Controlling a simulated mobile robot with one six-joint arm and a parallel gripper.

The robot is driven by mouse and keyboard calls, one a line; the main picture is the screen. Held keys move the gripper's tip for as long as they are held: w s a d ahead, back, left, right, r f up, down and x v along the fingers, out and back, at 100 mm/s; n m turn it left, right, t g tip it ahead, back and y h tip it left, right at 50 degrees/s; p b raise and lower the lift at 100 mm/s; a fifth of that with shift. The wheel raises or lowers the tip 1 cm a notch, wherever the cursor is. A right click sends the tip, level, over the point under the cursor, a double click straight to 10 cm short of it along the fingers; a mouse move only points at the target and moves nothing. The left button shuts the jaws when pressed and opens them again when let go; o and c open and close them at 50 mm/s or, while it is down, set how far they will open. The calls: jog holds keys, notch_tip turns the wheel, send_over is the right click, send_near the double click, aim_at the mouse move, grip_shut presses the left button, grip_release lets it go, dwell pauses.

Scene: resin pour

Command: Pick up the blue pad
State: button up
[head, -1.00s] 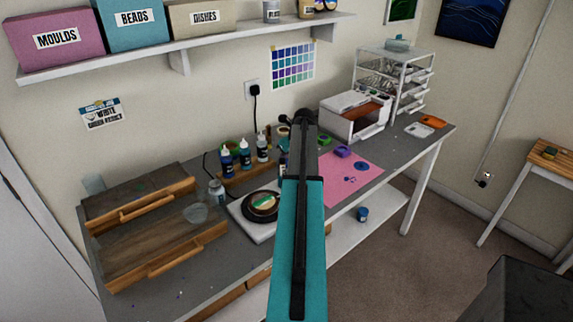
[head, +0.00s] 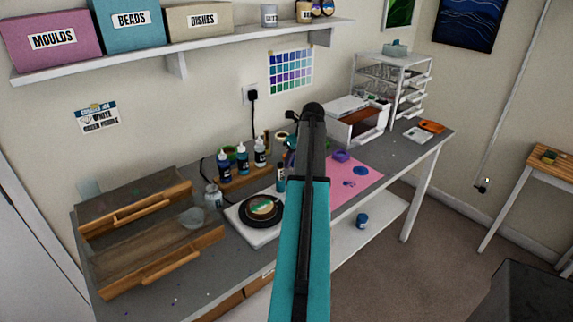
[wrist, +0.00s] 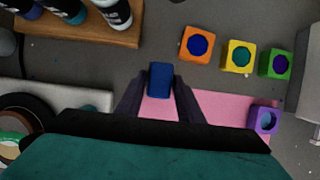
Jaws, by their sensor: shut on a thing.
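The blue pad (wrist: 160,78) is a small dark blue block between the two dark fingers of my gripper (wrist: 160,88) in the wrist view. The fingers are shut on its sides, and its far end sticks out past the fingertips. It shows over the grey worktop by the upper left edge of the pink mat (wrist: 205,107). I cannot tell how high it is above the worktop. In the head view my arm hides the pad and the fingers.
Orange (wrist: 196,57), yellow and green moulds stand right of the pad, a purple mould (wrist: 250,118) on the mat. Bottles on a wooden rack (wrist: 70,30) stand upper left. A white board with a round dish (head: 262,208) lies left of my arm. A white machine (head: 352,122) stands behind.

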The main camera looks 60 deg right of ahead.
jog(key=s+b, duration=0.1)
jog(key=s, duration=0.7)
jog(key=s+d+r+b, duration=0.1)
jog(key=s, duration=0.3)
jog(key=shift+s+r+b, duration=0.1)
jog(key=shift+s+b, duration=0.1)
jog(key=shift+b, duration=0.15)
jog(key=shift+o, duration=1.3)
jog(key=shift+c, duration=0.8)
